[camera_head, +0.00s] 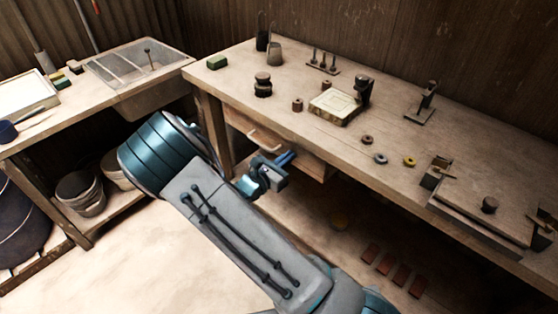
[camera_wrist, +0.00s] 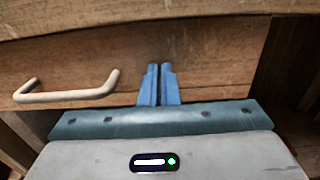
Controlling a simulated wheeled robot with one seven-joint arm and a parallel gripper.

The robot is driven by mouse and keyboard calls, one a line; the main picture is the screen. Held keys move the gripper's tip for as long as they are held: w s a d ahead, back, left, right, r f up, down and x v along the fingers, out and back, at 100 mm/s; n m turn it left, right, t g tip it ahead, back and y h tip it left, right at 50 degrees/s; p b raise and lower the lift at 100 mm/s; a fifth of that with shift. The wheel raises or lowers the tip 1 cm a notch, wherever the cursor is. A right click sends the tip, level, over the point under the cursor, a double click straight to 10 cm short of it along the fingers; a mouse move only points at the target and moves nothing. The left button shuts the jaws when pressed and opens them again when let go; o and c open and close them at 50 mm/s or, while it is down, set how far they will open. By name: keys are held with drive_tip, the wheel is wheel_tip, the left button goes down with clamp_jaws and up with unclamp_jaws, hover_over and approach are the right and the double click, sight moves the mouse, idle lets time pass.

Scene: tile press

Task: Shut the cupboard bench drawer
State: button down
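The wooden drawer (camera_head: 240,121) sits under the top of the long bench, with a pale bar handle (camera_head: 264,139) on its front. My arm hides part of it in the head view, and how far it stands out is hard to tell. In the wrist view the drawer front (camera_wrist: 215,60) fills the middle, with its handle (camera_wrist: 68,95) to the left. My gripper (camera_head: 287,157) is in front of the drawer, right of the handle. Its blue fingers (camera_wrist: 159,70) are together, empty, pointing at the front board. They are at or very near the wood; contact is unclear.
The bench top (camera_head: 330,140) overhangs the drawer and carries a tile press plate (camera_head: 335,108), small weights and tools. A sink bench (camera_head: 80,115) with buckets below stands at left. Red tiles (camera_head: 393,268) lie below the bench. Pale floor is clear at lower left.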

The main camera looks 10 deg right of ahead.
drive_tip(key=shift+d, duration=0.25)
drive_tip(key=shift+a+r, duration=0.1)
drive_tip(key=v, duration=1.4)
drive_tip(key=s+d+r+m+g+y+p, duration=0.5)
drive_tip(key=s+d+r+m+g, duration=0.55)
drive_tip(key=m, duration=0.35)
drive_tip(key=s+r+m+t+y+p, duration=0.2)
drive_tip(key=s+r+m+y+p, duration=0.1)
drive_tip(key=s+r+m+y, duration=0.4)
drive_tip(key=shift+r+m+t+y, duration=0.35)
drive_tip(key=shift+r+m+y, duration=0.95)
drive_tip(key=shift+r+m, duration=1.2)
